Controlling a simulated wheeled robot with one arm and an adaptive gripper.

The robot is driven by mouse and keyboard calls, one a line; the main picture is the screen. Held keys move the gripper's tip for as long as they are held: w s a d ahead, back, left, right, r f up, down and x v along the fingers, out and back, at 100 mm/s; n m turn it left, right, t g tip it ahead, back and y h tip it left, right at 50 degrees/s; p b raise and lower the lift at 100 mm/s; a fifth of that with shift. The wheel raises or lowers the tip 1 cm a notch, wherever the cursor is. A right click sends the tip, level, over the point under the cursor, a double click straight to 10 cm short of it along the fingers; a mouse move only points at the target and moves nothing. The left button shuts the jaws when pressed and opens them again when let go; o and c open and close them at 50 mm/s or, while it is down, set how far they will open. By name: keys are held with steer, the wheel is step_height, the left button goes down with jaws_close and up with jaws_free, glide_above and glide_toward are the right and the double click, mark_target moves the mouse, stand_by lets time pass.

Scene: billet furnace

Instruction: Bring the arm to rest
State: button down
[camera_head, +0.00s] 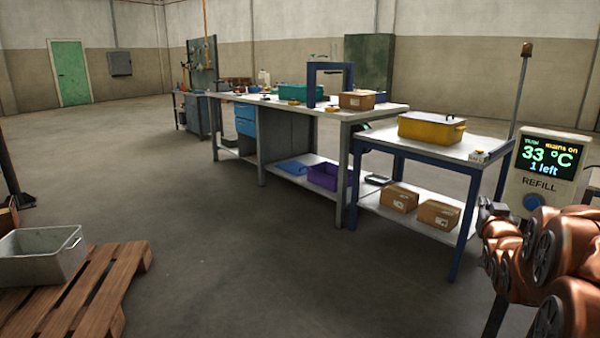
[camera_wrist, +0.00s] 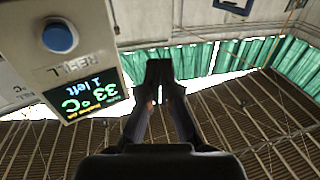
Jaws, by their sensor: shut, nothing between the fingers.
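My arm is folded up at the right edge of the head view, its copper-coloured links close to the camera. My gripper (camera_wrist: 160,95) is shut and empty in the wrist view, with its fingertips together and pointing up toward the roof and a green strip of wall or curtain. In the head view the gripper's fingers cannot be made out clearly. A control box (camera_head: 545,170) with a screen reading 33 °C, "1 left" and a blue REFILL button (camera_head: 533,202) stands just behind the arm. The same box (camera_wrist: 85,75) shows upside down at the left of the wrist view, apart from the gripper.
A blue-framed table (camera_head: 480,150) holding a yellow bin (camera_head: 431,127) stands left of the box. A long workbench (camera_head: 385,113) is behind it. A wooden pallet (camera_head: 110,285) with a grey metal bin (camera_head: 40,262) lies at left. The floor between is clear.

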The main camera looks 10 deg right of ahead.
steer(key=s+a+r+n+g+y+p, duration=0.1)
steer(key=s+a+r+g+y+p, duration=0.3)
steer(key=s+a+p, duration=0.6)
steer(key=s+a+n+g+y+p, duration=0.1)
steer(key=s+a+g+y+p, duration=0.1)
steer(key=s+a+g+p, duration=0.75)
steer(key=s+a+r+n+g+y+p, duration=0.1)
steer(key=s+a+r+g+p, duration=0.1)
steer(key=s+a+r+p, duration=0.2)
steer(key=s+a+r+n+g+p, duration=0.2)
steer(key=s+a, duration=0.8)
steer(key=s, duration=0.8)
step_height(320, 180, up, 2)
steer(key=g+p, duration=0.1)
steer(key=p, duration=0.2)
steer(key=shift+s+a+r+y, duration=0.15)
steer(key=shift+a+y, duration=0.15)
steer(key=shift+y, duration=0.1)
steer(key=shift+d, duration=0.1)
